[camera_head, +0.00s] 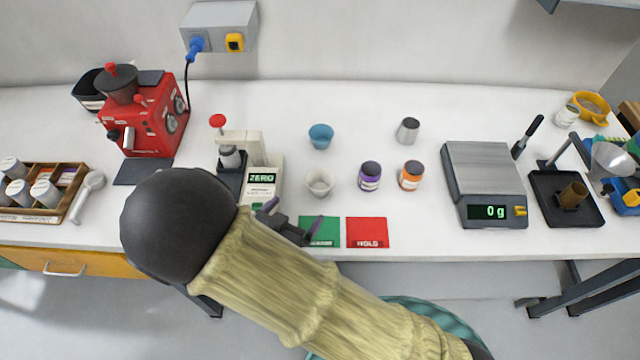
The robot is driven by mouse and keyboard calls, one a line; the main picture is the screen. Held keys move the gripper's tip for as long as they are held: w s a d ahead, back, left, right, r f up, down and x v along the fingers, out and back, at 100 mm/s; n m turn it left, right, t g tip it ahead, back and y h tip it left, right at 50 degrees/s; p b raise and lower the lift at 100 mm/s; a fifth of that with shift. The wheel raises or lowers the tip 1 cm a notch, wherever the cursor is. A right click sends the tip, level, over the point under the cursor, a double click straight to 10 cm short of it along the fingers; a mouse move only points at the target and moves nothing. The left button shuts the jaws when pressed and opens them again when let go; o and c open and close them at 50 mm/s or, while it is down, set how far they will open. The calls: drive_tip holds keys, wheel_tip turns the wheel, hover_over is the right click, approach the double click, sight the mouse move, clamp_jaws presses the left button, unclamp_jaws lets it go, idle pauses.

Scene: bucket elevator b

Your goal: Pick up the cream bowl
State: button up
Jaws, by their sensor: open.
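The cream bowl (319,183) is a small round cup standing upright on the white bench, right of the beige device with the "ZERO" display. A gap shows between the fingers and the bowl. My arm covers the bench's front edge and part of the area left of the bowl.
A blue bowl (320,136) stands behind the cream bowl. A purple jar (370,176), an orange jar (411,175) and a metal cup (408,131) stand to the right. Green (321,232) and red (367,232) cards lie in front. A scale (481,165) is farther right.

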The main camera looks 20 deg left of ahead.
drive_tip(key=p, duration=0.2)
approach(325, 174)
drive_tip(key=shift+s+d+r, duration=0.15)
drive_tip(key=shift+s+r, duration=0.2)
drive_tip(key=shift+s, duration=0.1)
drive_tip(key=shift+w+f+p, duration=0.2)
drive_tip(key=shift+w+p, duration=0.2)
drive_tip(key=shift+w, duration=0.2)
drive_tip(key=p+x, duration=0.1)
drive_tip(key=x, duration=0.3)
drive_tip(key=shift+f, duration=0.15)
drive_tip(key=c, duration=1.1)
